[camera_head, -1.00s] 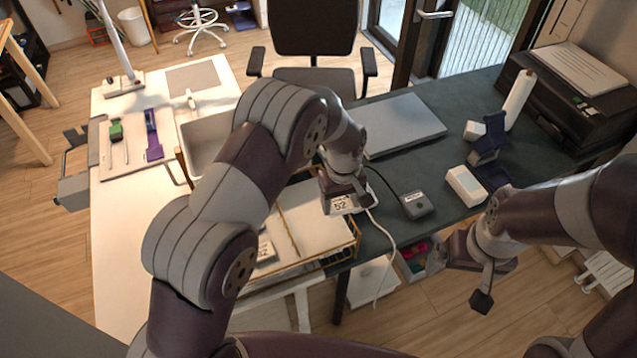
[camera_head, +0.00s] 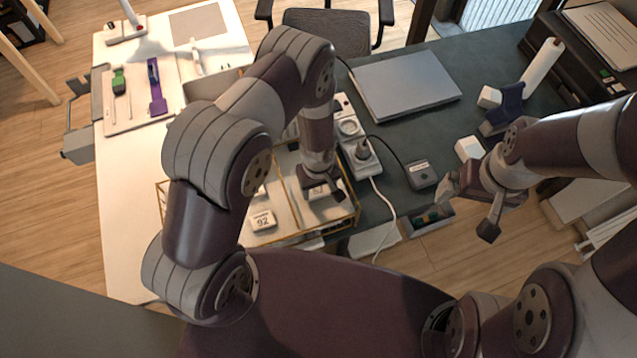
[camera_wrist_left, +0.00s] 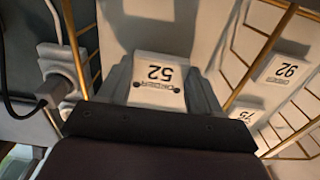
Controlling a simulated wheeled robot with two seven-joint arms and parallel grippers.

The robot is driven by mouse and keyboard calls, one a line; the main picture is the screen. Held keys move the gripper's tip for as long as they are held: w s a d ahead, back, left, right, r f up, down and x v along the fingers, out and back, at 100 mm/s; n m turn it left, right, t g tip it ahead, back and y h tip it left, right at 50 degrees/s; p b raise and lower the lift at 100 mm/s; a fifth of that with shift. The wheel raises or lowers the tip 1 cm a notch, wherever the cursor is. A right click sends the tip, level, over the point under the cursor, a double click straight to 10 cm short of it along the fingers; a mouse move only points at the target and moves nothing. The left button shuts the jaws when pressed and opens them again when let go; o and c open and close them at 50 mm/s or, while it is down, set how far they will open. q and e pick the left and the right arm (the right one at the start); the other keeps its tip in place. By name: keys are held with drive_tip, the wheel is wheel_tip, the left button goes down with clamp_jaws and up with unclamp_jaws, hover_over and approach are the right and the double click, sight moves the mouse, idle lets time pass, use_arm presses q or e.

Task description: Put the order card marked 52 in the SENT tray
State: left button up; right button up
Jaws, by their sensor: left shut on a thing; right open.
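The order card marked 52 (camera_wrist_left: 158,82) is between the two fingers of my left gripper (camera_wrist_left: 160,90), which is shut on it; its number is upside down in the left wrist view. In the head view my left gripper (camera_head: 320,186) points down over the right compartment of a gold wire tray (camera_head: 328,231), and the card is mostly hidden there. I cannot tell whether the card touches the tray floor. No SENT label is readable. My right gripper (camera_head: 478,208) is open and empty, off the desk's front edge at the right.
The left compartment holds a card marked 92 (camera_head: 263,220) and a card marked 75 (camera_wrist_left: 246,114). A power strip (camera_head: 358,150) with a plugged cable stands right beside the tray. A closed laptop (camera_head: 405,84) and a small dark box (camera_head: 421,174) lie farther right.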

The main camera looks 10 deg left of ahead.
use_arm(q)
drive_tip(key=shift+s+f, duration=0.1)
drive_tip(key=shift+f, duration=0.3)
drive_tip(key=shift+s, duration=0.15)
drive_tip(key=shift+f, duration=0.3)
drive_tip(key=o, duration=1)
use_arm(e)
drive_tip(key=shift+s+r, duration=0.1)
drive_tip(key=shift+s, duration=0.15)
use_arm(q)
drive_tip(key=shift+r, duration=0.15)
use_arm(e)
drive_tip(key=shift+a+r, duration=0.1)
